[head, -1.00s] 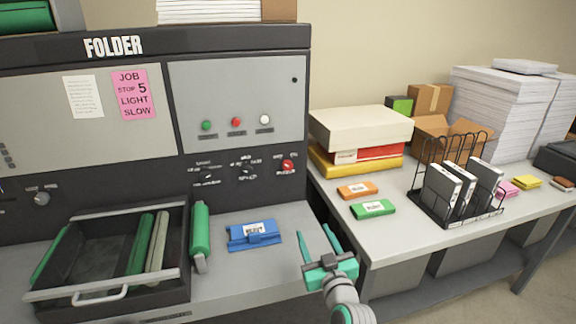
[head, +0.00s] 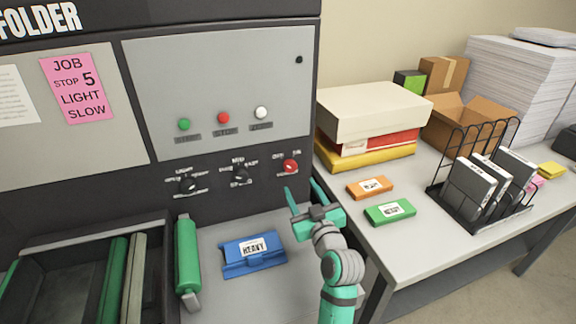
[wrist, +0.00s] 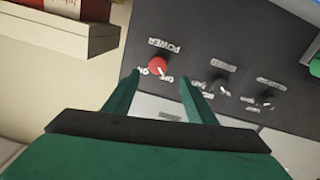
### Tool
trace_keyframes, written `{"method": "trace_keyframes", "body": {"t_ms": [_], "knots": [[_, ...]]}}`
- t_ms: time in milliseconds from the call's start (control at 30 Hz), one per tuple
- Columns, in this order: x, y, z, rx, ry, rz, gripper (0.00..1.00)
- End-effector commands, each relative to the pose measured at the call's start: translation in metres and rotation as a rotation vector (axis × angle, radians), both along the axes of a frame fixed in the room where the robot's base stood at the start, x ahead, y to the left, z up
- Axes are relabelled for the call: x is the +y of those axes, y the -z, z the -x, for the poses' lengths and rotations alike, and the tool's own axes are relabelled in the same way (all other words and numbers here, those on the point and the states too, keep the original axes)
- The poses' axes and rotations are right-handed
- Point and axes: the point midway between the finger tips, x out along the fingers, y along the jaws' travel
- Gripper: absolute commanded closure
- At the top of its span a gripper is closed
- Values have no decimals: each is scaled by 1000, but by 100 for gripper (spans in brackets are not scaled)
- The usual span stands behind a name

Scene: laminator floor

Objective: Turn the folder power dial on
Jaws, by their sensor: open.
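The folder power dial (head: 290,167) is a red knob at the right end of the row of dials on the folder's dark front panel. In the wrist view the red dial (wrist: 158,66) sits beyond and between my fingertips, under a "POWER" label with "OFF" and "ON" marks. I cannot clearly tell which mark it points to. My gripper (head: 302,192) is open and empty, just below and in front of the dial, apart from it. Both green fingers show in the wrist view (wrist: 160,85).
Two black dials (head: 240,175) (head: 188,184) sit left of the power dial, with green, red and white buttons (head: 223,118) above. A blue "HEAVY" block (head: 252,255) and a green roller (head: 187,255) lie below. A table (head: 440,215) with boxes and a wire rack (head: 485,180) stands at right.

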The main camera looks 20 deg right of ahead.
Motion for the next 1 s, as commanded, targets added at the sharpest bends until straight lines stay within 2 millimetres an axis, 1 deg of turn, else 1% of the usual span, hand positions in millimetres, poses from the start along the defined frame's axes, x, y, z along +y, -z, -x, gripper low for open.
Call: {"method": "trace_keyframes", "body": {"t_ms": [167,400,600,733,1000], "knots": [[-3,-1,-24,0,4,1,49],[-4,0,-67,2,3,0,49],[-1,0,-92,1,1,1,49],[0,0,-100,1,0,1,49],[-1,0,-102,1,1,0,49]]}}
